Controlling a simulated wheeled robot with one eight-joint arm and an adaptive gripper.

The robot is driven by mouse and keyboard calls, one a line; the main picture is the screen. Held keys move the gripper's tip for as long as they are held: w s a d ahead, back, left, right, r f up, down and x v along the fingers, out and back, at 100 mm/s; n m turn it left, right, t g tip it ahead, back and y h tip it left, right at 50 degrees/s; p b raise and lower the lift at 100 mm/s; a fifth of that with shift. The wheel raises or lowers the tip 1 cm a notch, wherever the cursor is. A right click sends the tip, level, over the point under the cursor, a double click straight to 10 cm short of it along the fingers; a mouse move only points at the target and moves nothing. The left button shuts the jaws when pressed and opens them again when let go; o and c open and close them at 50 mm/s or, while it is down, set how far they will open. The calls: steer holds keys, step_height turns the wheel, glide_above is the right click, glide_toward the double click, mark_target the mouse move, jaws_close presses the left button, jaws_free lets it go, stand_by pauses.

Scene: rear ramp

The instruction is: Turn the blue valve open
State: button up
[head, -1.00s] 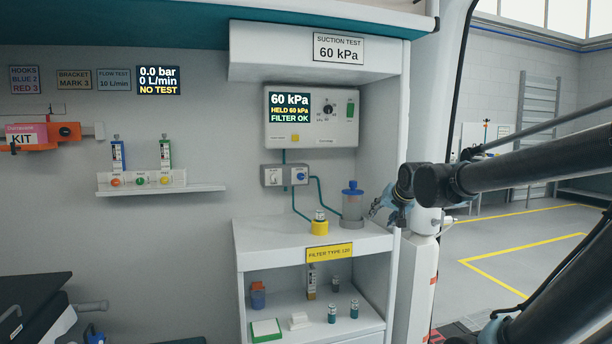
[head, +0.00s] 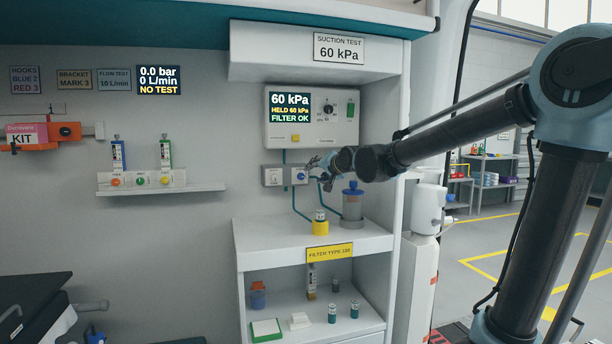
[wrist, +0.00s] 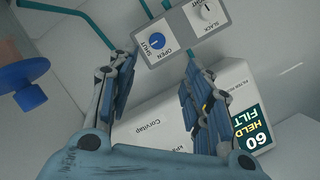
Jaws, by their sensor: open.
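The blue valve (head: 301,175) is a small round knob on the right of a grey control box (head: 270,177) on the back wall. In the wrist view the blue valve (wrist: 156,41) has a white mark and the words SHUT and OPEN beside it; I cannot tell surely which word the mark points to. My gripper (head: 314,164) is close to the box, from the right. In the wrist view my gripper (wrist: 160,62) is open, with the knob beyond and between its two fingertips. Nothing is between the fingers, and I see no contact.
A suction unit (head: 340,138) reading 60 kPa hangs above the box. A blue-lidded jar (head: 352,205) and a yellow-based filter (head: 320,224) stand on the shelf (head: 270,238) below. Teal hoses run down from the box.

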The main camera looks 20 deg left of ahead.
mark_target(301, 177)
steer(key=x, duration=1.3)
steer(key=shift+w+a+f, duration=0.2)
steer(key=shift+w, duration=0.05)
